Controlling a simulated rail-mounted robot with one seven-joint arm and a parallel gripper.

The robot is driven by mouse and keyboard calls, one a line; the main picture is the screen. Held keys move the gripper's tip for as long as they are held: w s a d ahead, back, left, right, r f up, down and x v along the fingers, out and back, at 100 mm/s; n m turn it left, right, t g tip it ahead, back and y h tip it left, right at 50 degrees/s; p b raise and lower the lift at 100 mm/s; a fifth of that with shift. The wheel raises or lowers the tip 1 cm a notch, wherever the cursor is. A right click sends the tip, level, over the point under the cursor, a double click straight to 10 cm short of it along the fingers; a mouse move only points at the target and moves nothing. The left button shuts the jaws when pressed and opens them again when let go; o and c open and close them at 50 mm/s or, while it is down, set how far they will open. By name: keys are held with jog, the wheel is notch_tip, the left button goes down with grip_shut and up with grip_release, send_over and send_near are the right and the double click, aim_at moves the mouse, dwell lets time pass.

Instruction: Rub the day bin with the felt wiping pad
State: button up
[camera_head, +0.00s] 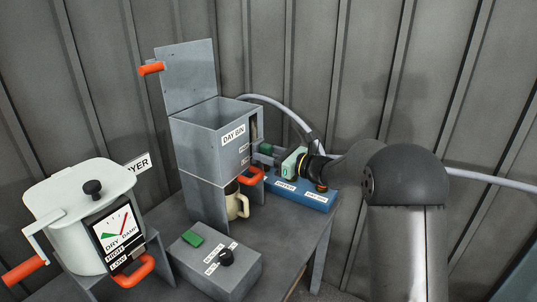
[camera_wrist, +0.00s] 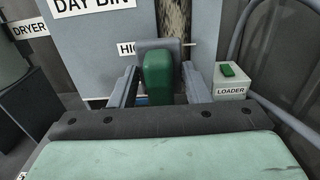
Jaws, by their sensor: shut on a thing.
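The day bin (camera_head: 205,150) is a grey metal box with its lid raised, standing on a grey table. Its labelled front (camera_wrist: 95,50) fills the upper left of the wrist view, with a grain-filled window strip at its right. My gripper (camera_wrist: 158,88) is shut on the green grip of the felt wiping pad (camera_wrist: 160,72). The pad's grey face is at the far end, close to the bin's front below the window. I cannot tell whether it touches. In the head view my gripper (camera_head: 270,155) is at the bin's right side, and the pad is partly hidden.
A cream mug (camera_head: 238,203) stands under the bin, near an orange handle (camera_head: 251,176). A blue box (camera_head: 300,194) is below my gripper. A grey loader box (camera_wrist: 232,88) is right. A control box (camera_head: 215,262) and white dryer pot (camera_head: 85,215) are front left.

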jog(key=shift+x, duration=1.1)
dwell(0.3)
